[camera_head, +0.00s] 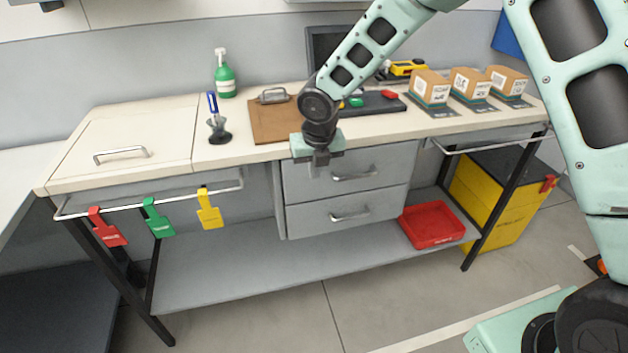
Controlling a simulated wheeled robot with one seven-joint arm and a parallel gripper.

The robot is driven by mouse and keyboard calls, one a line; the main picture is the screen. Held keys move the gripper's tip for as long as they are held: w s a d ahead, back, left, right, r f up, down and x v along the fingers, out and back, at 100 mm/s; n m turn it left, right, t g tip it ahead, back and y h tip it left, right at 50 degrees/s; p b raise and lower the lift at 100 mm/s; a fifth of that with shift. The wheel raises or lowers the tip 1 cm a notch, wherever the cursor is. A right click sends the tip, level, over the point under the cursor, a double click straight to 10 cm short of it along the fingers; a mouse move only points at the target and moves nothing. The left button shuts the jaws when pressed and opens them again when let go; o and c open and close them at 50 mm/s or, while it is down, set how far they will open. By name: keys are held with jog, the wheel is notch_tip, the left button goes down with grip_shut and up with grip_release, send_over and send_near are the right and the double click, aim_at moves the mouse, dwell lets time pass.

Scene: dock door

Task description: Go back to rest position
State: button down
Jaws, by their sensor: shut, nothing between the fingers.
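My gripper (318,158) hangs at the end of my pale green arm, in front of the workbench's front edge, above and before the grey drawers. It points down and its fingers are shut with nothing between them. The arm reaches in from the upper right and hides part of the bench top and the dark screen behind it. The workbench (233,148) stands across the middle of the view.
A clipboard (262,121), blue-handled tool (213,107), green bottle (225,80) and several cardboard boxes (430,82) stand on the bench. Red, green and yellow tags (209,208) hang from the left rail. A red tray (432,226) sits on the lower shelf. The floor in front is clear.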

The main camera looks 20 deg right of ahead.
jog(key=s+a+r+m+g, duration=0.1)
jog(key=s+a+r+m, duration=0.1)
jog(key=s+r+m, duration=0.45)
jog(key=s+a+r+m, duration=0.25)
jog(key=s+m, duration=0.45)
jog(key=s, duration=0.4)
jog(key=s+d+r+m+g, duration=0.1)
jog(key=s+m, duration=0.6)
jog(key=s, duration=0.1)
jog(key=s+d+r+m, duration=0.1)
jog(key=s+m, duration=0.6)
jog(key=s, duration=0.2)
jog(key=shift+s+d+r+m+g+y, duration=0.15)
jog(key=shift+d+r+m+g+y, duration=0.15)
jog(key=shift+m+g, duration=0.1)
